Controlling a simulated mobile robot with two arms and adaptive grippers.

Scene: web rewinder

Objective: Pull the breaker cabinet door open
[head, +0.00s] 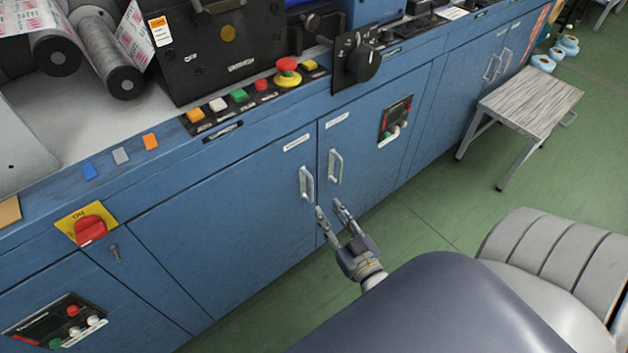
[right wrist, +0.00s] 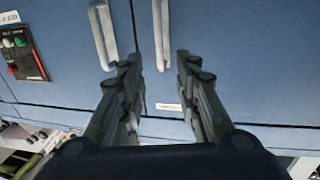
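Two blue cabinet doors meet side by side in the head view, the left door (head: 235,215) and the right door (head: 365,140). Their labels are too small to read, so I cannot tell which one is the breaker cabinet. Both look shut. The left door has a silver upright handle (head: 306,184), and the right door has another handle (head: 336,167). My right gripper (head: 329,207) is open and empty just below and in front of the handles. In the right wrist view, the left door's handle (right wrist: 162,35) lines up between the fingers; contact is not visible. My left gripper is not in view.
A button panel (head: 396,120) sits on the right door. A red-and-yellow rotary switch (head: 90,229) is at left, and a red emergency button (head: 288,71) is on the ledge above. A stool (head: 530,98) stands at right. Green floor in front of the doors is clear.

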